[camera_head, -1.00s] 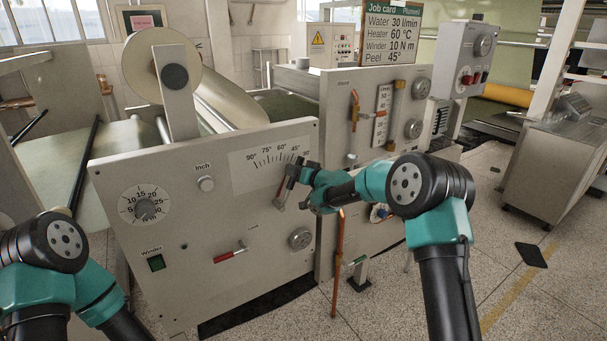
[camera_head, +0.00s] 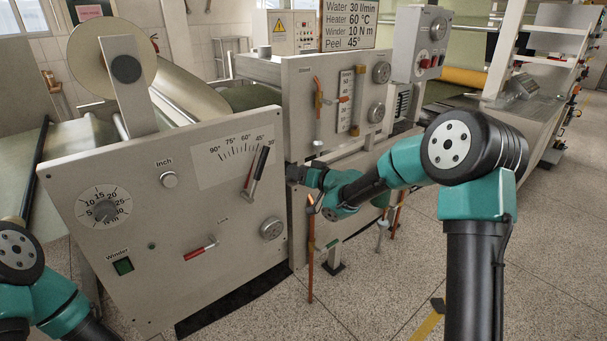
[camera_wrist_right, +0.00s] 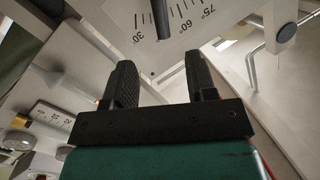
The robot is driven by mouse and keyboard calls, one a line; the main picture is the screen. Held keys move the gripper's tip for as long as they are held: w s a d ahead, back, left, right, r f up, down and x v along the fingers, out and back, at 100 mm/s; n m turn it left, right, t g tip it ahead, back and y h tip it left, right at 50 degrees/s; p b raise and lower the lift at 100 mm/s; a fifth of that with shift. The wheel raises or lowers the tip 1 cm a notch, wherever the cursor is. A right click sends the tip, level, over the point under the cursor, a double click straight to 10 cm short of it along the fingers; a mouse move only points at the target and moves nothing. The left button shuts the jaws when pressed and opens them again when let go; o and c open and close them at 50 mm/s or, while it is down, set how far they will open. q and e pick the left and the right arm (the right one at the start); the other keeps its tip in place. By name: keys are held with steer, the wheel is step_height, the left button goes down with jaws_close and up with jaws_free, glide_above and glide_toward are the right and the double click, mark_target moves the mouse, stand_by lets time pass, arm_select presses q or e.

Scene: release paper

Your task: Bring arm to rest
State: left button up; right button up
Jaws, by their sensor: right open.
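My right arm (camera_head: 405,165) reaches in from the right. Its gripper (camera_head: 295,173) is in front of the gap between the two grey panels, right of the peel-angle lever, and apart from the lever in the head view. In the right wrist view its two black fingers (camera_wrist_right: 160,88) are spread with nothing between them. The peel lever (camera_head: 256,172) has a dark handle and points near 45° on the scale (camera_head: 235,155). My left arm (camera_head: 30,285) shows at the lower left edge; its gripper is outside the view.
The winder panel (camera_head: 160,220) carries a torque dial (camera_head: 103,210), an Inch button (camera_head: 169,179) and a red-handled lock lever (camera_head: 201,248). Copper pipes (camera_head: 311,250) and valves stand by the second panel (camera_head: 335,80). Speckled floor (camera_head: 370,290) is open in front. The job card (camera_head: 348,25) stands above.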

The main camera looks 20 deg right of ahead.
steer(key=shift+v, duration=0.95)
steer(key=shift+f, duration=0.1)
steer(key=s+f+m+g+h, duration=0.25)
steer(key=s+f, duration=0.35)
steer(key=f, duration=0.7)
steer(key=s+f+m+g+h, duration=0.1)
steer(key=s+f+g+h, duration=0.3)
steer(key=f, duration=0.9)
steer(key=s+f+g, duration=0.2)
steer(key=s+f, duration=0.3)
steer(key=s, duration=0.3)
steer(key=s+a+f+g, duration=0.1)
steer(key=s+f+g, duration=0.1)
steer(key=s+f, duration=0.3)
steer(key=s+f+g, duration=0.2)
steer(key=s+f, duration=0.3)
steer(key=s, duration=0.8)
steer(key=shift+s+a+g+y, duration=0.2)
steer(key=shift+a+g+y, duration=0.15)
steer(key=shift+a, duration=0.05)
arm_select(q)
steer(key=shift+c, duration=0.3)
arm_select(e)
steer(key=shift+m, duration=0.25)
